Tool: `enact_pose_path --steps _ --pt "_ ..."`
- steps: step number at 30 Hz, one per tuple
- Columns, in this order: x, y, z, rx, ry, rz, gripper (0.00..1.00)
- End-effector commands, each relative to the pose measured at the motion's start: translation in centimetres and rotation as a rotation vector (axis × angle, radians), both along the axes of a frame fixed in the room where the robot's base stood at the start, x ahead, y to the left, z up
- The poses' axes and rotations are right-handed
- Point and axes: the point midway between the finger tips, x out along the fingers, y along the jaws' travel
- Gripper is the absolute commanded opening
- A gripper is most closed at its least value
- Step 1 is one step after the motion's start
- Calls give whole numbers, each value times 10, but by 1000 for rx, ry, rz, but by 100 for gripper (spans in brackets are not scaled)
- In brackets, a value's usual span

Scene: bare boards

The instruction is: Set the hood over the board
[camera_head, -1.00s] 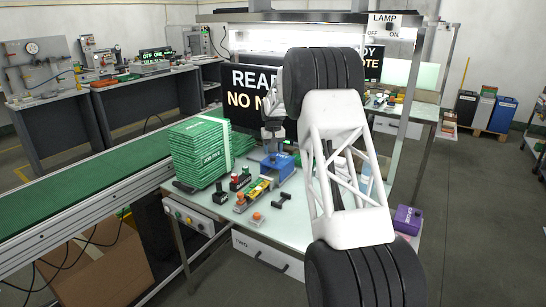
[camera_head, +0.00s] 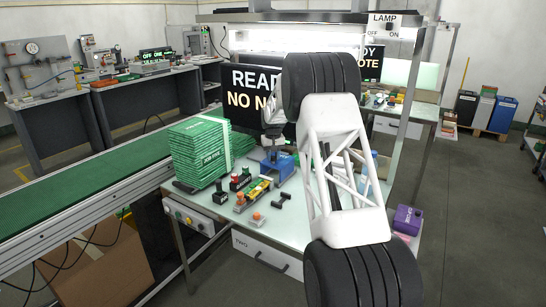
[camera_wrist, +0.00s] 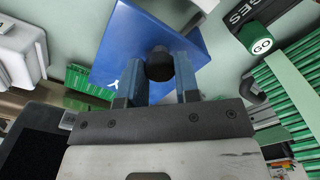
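The blue hood (camera_head: 277,168) with a black knob is on the glass-topped table, right of the green stack. In the wrist view its blue top (camera_wrist: 118,45) fills the upper middle, slightly turned. My gripper (camera_wrist: 161,70) has its two fingers on either side of the black knob and looks shut on it; the fingertips are close against the knob. I cannot tell if the hood is clear of the table. A yellow-green strip with coloured parts, probably the board (camera_head: 254,192), lies in front and left of the hood.
A tall stack of green boards (camera_head: 198,155) stands left. Small red and green blocks (camera_head: 240,178), an orange-topped piece (camera_head: 257,218) and a black dumbbell-shaped piece (camera_head: 282,200) lie nearby. A purple box (camera_head: 407,220) is at the right edge. A dark sign (camera_head: 245,92) stands behind.

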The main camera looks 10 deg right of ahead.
Motion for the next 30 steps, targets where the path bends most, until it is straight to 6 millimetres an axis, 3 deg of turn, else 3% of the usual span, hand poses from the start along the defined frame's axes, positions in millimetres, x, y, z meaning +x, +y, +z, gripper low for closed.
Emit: enact_pose_path --steps 2,17,30 --pt "0 0 0 0 0 0 0" --pt "-9 9 -1 0 2 0 0" --pt "-53 53 1 1 1 2 0"
